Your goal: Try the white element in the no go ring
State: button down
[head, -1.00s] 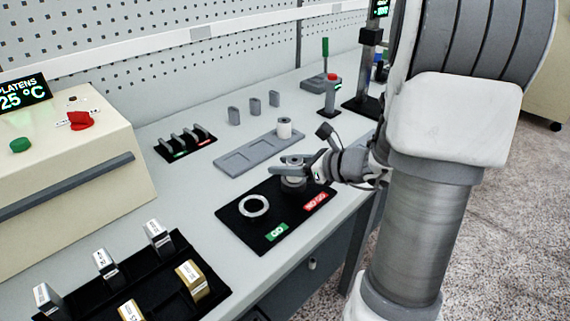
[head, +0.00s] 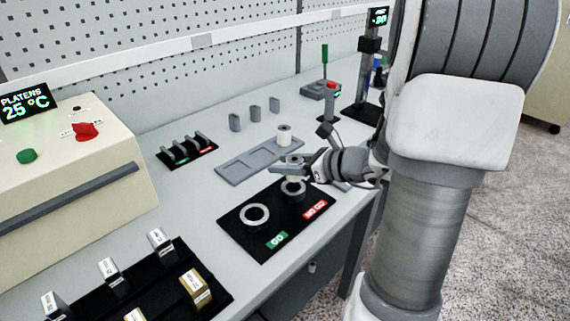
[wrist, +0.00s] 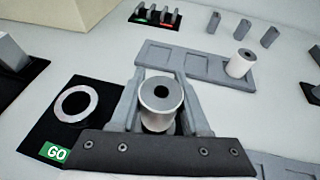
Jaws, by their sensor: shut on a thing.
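My gripper (wrist: 160,105) is shut on a white element (wrist: 161,113), a short upright cylinder with a grey top and a dark central hole. In the head view my gripper (head: 292,166) is above the no go ring (head: 293,191), and the ring's top shows below it, with a gap between. The no go ring is a dark grey ring at the back right of the black mat, behind the red NO GO label (head: 315,209). The wrist view hides that ring behind the element and gripper. The go ring (head: 255,215) lies to its left, empty.
Behind the mat (head: 235,233) is a grey tray (head: 236,168) with recesses and another white cylinder (head: 284,135) at its right end. A black rack (head: 187,150), several grey pieces and a cream box (head: 70,170) stand around. Labelled blocks (head: 160,243) are at front left.

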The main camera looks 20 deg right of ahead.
jog(key=shift+r+p, duration=0.85)
jog(key=shift+r, duration=0.3)
